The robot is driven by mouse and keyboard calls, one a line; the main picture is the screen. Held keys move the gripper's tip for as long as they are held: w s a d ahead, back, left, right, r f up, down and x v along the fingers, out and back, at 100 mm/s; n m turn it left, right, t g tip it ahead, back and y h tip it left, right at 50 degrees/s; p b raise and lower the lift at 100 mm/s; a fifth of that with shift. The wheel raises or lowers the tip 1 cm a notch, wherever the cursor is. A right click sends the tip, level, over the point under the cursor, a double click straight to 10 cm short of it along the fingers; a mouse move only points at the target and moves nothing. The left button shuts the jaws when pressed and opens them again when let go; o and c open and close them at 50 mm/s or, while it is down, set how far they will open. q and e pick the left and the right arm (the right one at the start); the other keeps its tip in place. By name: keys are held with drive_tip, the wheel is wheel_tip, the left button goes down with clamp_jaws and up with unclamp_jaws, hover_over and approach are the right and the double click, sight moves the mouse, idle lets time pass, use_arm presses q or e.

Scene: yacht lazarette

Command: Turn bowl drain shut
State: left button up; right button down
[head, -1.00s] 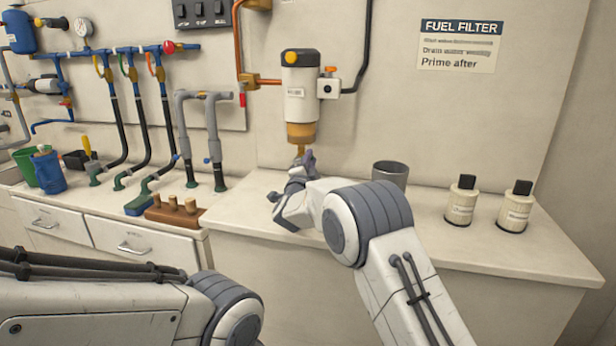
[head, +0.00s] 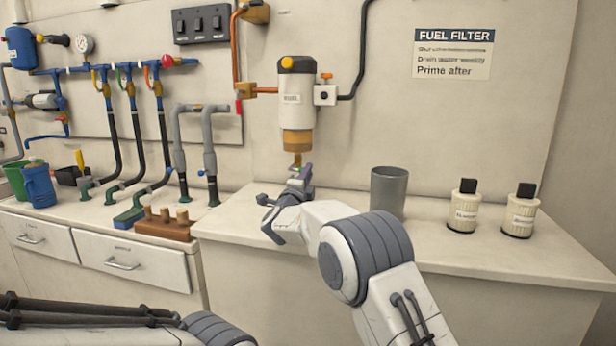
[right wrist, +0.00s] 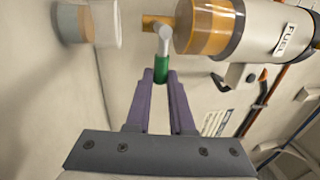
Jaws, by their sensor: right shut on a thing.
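The fuel filter (head: 297,98) hangs on the wall with an amber bowl (head: 297,142) at its bottom. The bowl (right wrist: 207,27) is large in the right wrist view. Its brass drain (right wrist: 156,22) carries a pale lever with a green grip (right wrist: 161,69). My right gripper (head: 298,178) is just below the bowl. In the right wrist view its purple fingers (right wrist: 161,78) are shut on the green grip. The lever's exact turn is hard to tell. My left arm shows at the lower left, but its gripper is out of view.
A grey cup (head: 388,192) stands on the counter (head: 400,232) right of my gripper. Two cream bottles (head: 463,207) (head: 520,211) stand farther right. A brown block with pegs (head: 163,228) and hoses with valves are at left. A fuel filter sign (head: 453,55) hangs above.

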drive_tip(key=shift+f, duration=0.1)
drive_tip(key=c, duration=0.8)
unclamp_jaws()
drive_tip(key=v, duration=1)
drive_tip(key=shift+s+a+b, duration=0.1)
drive_tip(key=shift+s+b, duration=0.15)
drive_tip(key=shift+b, duration=0.05)
